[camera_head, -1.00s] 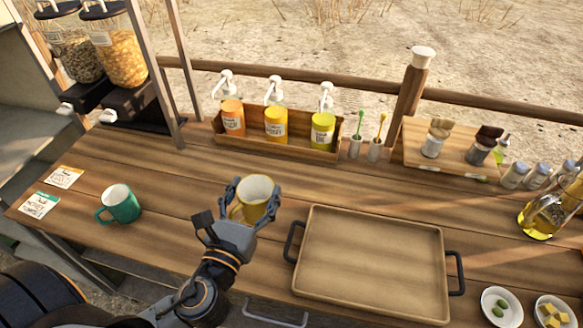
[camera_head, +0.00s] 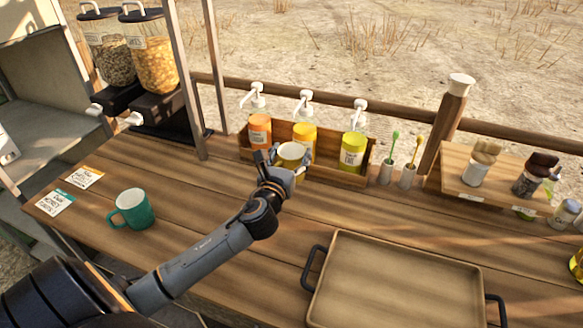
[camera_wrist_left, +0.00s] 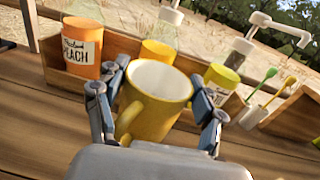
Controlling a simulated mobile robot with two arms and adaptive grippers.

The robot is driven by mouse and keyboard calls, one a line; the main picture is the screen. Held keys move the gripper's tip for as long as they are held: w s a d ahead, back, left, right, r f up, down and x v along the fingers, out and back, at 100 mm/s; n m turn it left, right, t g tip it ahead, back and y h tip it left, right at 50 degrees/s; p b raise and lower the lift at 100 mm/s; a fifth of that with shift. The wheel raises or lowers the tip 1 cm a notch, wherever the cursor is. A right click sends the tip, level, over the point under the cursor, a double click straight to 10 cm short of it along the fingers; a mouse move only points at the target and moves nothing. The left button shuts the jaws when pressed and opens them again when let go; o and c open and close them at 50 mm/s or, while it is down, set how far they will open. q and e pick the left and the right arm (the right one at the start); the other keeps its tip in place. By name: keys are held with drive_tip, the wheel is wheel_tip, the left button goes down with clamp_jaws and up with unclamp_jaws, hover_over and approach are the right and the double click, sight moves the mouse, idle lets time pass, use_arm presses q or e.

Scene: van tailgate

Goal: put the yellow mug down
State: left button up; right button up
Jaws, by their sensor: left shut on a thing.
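The yellow mug (camera_head: 291,155) is held in my left gripper (camera_head: 283,165), close in front of the wooden box of syrup bottles. In the left wrist view the mug (camera_wrist_left: 158,98) sits between the two fingers of my left gripper (camera_wrist_left: 160,105), opening up and white inside, slightly tilted in the picture. Its handle (camera_wrist_left: 128,118) points toward the wrist on the left side. I cannot tell whether its base touches the tabletop. My right gripper is not in view.
The wooden box (camera_head: 340,172) holds orange, yellow and lime bottles with pumps. A green mug (camera_head: 132,209) stands left near two cards (camera_head: 84,178). An empty wooden tray (camera_head: 395,285) with dark handles lies front right. Bare tabletop (camera_head: 190,190) lies between the green mug and the box.

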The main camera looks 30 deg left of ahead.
sight(294, 151)
use_arm(q)
drive_tip(key=shift+w+a+f, duration=0.25)
drive_tip(key=shift+w+f, duration=0.2)
drive_tip(key=shift+f, duration=0.15)
drive_tip(key=shift+w+a+f, duration=0.25)
drive_tip(key=shift+w+f, duration=0.15)
drive_tip(key=shift+f, duration=0.15)
drive_tip(key=shift+w+f+b, duration=0.1)
drive_tip(key=shift+f+b, duration=0.45)
drive_tip(key=shift+f, duration=1.1)
drive_tip(key=o, duration=1.2)
drive_tip(key=shift+f, duration=0.1)
